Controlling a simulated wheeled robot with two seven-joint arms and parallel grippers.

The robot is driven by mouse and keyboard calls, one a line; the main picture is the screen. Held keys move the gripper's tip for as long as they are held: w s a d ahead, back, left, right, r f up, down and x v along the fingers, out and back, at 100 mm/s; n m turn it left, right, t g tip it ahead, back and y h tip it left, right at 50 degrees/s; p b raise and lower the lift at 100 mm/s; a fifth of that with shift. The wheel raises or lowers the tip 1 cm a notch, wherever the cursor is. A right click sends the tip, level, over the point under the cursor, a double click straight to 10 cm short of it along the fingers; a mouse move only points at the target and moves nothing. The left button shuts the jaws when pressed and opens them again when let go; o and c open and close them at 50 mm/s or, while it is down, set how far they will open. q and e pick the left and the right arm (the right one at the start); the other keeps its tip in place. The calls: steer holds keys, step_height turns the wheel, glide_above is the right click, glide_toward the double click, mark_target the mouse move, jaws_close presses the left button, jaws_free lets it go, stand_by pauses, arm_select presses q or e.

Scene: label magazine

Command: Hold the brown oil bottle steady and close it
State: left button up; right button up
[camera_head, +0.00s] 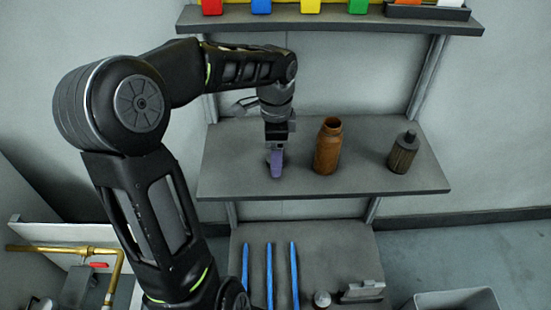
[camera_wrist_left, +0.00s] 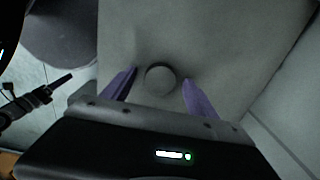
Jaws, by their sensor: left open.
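The brown oil bottle (camera_head: 328,147) stands upright on the middle shelf, its open mouth bare. My left gripper (camera_head: 276,163) points down over the shelf to the left of the bottle, apart from it. In the left wrist view its purple fingers (camera_wrist_left: 160,80) are spread, with a small round grey piece (camera_wrist_left: 160,78), which looks like a cap, between them. Clear space shows on both sides of it. In the head view the fingers hide that piece. A dark part with a purplish finger at the left of the wrist view looks like my right gripper (camera_wrist_left: 58,85); its opening is unclear.
A dark capped bottle (camera_head: 403,153) stands to the right on the same shelf (camera_head: 300,187). Several coloured bins line the upper shelf. Blue rods (camera_head: 269,275) lie on the lower shelf, near a grey block (camera_head: 362,291). A grey bin (camera_head: 455,301) stands lower right.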

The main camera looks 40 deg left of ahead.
arm_select(q)
jaws_close()
stand_by(0.7)
steer(key=shift+r, duration=0.1)
steer(key=shift+s+d+r, duration=0.1)
steer(key=shift+d+r, duration=0.05)
steer(key=shift+r, duration=0.5)
step_height(320, 180, up, 6)
steer(key=shift+p, duration=0.7)
steer(key=s+d, duration=1.2)
steer(key=s, duration=0.3)
steer(key=shift+d+f+b, duration=0.25)
steer(key=shift+d+b, duration=0.05)
steer(key=shift+b, duration=0.15)
